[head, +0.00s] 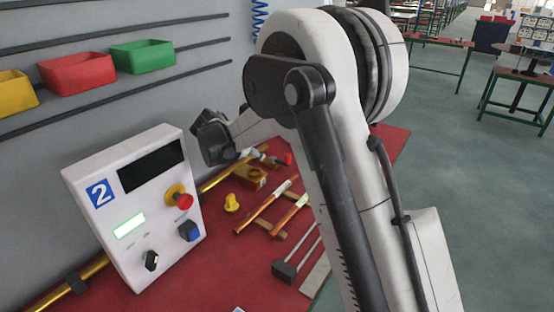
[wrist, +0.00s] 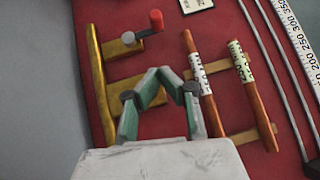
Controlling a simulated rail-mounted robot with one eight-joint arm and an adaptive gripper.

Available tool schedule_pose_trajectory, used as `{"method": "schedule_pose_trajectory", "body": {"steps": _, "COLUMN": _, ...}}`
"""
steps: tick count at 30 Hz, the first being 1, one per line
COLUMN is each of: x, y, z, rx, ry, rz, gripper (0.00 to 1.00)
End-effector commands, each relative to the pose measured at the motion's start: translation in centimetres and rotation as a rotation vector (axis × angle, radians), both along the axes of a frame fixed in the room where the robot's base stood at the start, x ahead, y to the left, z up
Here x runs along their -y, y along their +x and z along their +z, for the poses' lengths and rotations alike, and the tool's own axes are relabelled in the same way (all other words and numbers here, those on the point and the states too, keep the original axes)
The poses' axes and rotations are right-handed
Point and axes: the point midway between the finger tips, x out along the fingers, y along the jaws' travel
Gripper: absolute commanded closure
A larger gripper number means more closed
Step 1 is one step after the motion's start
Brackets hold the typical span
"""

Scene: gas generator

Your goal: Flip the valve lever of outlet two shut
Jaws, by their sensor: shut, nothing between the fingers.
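In the wrist view a valve with a brass body (wrist: 122,46) sits beside a brass pipe (wrist: 100,85). Its grey lever ends in a red knob (wrist: 156,20) and points to the upper right, away from the pipe. My gripper (wrist: 159,71) has green fingers with their tips together and nothing between them. The tips lie below the valve and lever in the picture, apart from the red knob. In the head view the red knob (head: 288,159) shows beside my arm, which hides part of that area. A white control box (head: 122,205) marked 2 stands at the left.
Two copper tubes with labels (wrist: 205,85) (wrist: 250,95) lie on wooden strips right of the fingers. Thin rods and a ruler (wrist: 300,50) lie farther right on the red bench (head: 225,265). Coloured bins (head: 78,72) hang on the grey wall.

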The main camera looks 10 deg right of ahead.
Motion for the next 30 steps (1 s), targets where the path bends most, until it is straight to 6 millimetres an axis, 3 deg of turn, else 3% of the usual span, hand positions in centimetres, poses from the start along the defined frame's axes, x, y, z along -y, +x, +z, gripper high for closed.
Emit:
{"method": "schedule_pose_trajectory", "body": {"steps": 5, "x": 1.0, "y": 0.6, "z": -1.2, "rx": 0.0, "ry": 0.0, "rz": -0.001, "gripper": 1.0}}
{"method": "schedule_pose_trajectory", "body": {"steps": 19, "x": 6.1, "y": 4.0, "z": -7.1, "rx": 0.001, "ry": 0.0, "rz": -0.002, "gripper": 1.0}}
{"method": "schedule_pose_trajectory", "body": {"steps": 24, "x": 8.0, "y": 5.3, "z": -7.0, "rx": 0.001, "ry": 0.001, "rz": -0.003, "gripper": 1.0}}
{"method": "schedule_pose_trajectory", "body": {"steps": 30, "x": 9.0, "y": 6.0, "z": -7.0, "rx": 0.0, "ry": 0.001, "rz": -0.001, "gripper": 1.0}}
